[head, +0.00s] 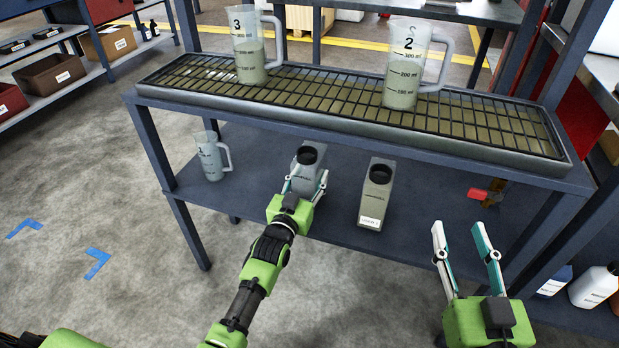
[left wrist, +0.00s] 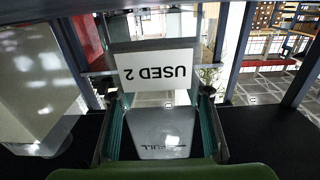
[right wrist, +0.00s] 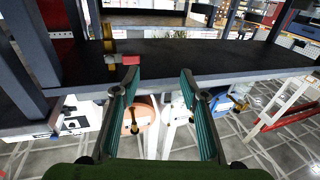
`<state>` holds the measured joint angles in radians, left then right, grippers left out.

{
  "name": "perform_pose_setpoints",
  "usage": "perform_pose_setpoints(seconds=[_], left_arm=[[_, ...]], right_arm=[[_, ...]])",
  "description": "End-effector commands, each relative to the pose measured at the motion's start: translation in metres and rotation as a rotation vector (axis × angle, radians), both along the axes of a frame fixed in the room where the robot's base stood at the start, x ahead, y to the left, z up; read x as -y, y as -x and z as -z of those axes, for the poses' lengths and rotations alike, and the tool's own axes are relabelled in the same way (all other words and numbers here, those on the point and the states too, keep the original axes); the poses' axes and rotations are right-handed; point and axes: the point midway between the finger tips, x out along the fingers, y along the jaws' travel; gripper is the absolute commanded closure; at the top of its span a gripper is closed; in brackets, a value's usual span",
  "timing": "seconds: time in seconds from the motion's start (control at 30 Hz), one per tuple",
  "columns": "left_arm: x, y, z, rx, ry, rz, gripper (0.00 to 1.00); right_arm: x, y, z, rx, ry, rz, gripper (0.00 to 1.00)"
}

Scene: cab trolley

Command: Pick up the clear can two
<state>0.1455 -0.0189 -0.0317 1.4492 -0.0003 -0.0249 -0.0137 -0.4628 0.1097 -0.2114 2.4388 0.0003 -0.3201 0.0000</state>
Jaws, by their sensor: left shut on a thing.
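My right gripper (head: 457,230) is open and empty in front of the shelf.
Jug 3 (head: 249,50) and jug 2 (head: 403,75) stand on the grated upper tray (head: 350,128). An empty-looking jug (head: 209,158) stands left on the lower shelf (head: 330,232). A red object (head: 479,194) lies at its right. The upper tray overhangs the cans.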

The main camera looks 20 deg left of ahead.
Motion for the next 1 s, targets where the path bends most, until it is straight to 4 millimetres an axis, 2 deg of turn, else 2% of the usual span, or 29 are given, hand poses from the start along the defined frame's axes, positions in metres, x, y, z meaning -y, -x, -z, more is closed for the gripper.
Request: perform_pose_setpoints(seconds=[0.17,0.27,0.5,0.6,0.8,1.0], left_arm=[[0.000,0.000,-0.019,0.004,0.000,0.000,0.94],[0.000,0.000,-0.031,0.003,0.000,0.000,0.94],[0.000,0.000,-0.062,0.003,0.000,0.000,0.94],[0.000,0.000,-0.073,0.003,0.000,0.000,0.94],[0.000,0.000,-0.088,0.003,0.000,0.000,0.94],[0.000,0.000,-0.093,0.002,0.000,0.000,0.94]], right_arm=[[0.005,0.002,0.029,-0.142,0.037,0.009,0.60],[0.010,0.008,0.052,-0.253,0.065,0.017,0.60],[0.025,0.037,0.113,-0.551,0.136,0.035,0.60],[0.032,0.052,0.132,-0.657,0.160,0.043,0.60],[0.041,0.077,0.156,-0.800,0.192,0.052,0.60],[0.046,0.089,0.166,-0.864,0.206,0.056,0.60]])
